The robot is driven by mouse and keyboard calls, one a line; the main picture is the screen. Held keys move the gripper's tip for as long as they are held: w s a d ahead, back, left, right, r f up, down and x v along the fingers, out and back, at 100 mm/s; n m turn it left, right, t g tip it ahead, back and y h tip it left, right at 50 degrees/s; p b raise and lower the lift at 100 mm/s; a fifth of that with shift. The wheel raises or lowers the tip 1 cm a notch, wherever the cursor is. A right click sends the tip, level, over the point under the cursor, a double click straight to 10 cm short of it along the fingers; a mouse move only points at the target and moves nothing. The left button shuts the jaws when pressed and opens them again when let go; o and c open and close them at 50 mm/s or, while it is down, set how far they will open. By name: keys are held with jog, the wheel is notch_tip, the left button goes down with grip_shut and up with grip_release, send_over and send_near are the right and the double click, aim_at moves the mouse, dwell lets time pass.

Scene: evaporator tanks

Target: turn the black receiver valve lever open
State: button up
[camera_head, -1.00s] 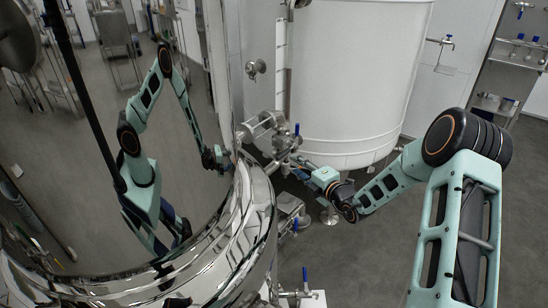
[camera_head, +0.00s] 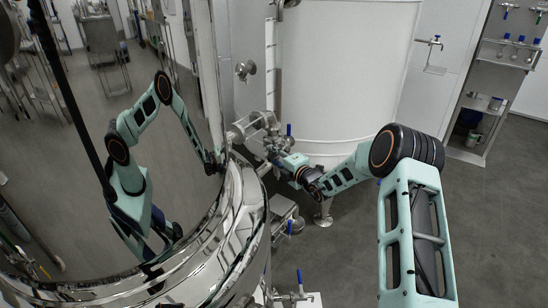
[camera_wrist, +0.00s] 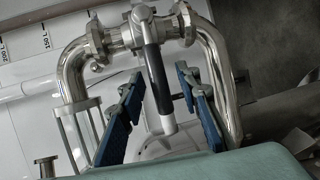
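The black receiver valve lever (camera_wrist: 157,78) shows in the wrist view, hanging from a steel valve body (camera_wrist: 148,32) on a bent pipe. Its dark grip lies between the two blue-padded fingers of my gripper (camera_wrist: 160,88). The fingers are spread, with visible gaps on both sides of the lever. In the head view my gripper (camera_head: 277,158) is small beside the steel pipework (camera_head: 258,128) between the two tanks. The black lever cannot be made out there.
The polished steel tank (camera_head: 228,215) stands left of my arm and mirrors it. A large white tank (camera_head: 345,80) stands behind the pipework. The grey floor at right is clear.

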jog(key=shift+c, duration=0.3)
grip_shut()
jog(key=shift+f, duration=0.15)
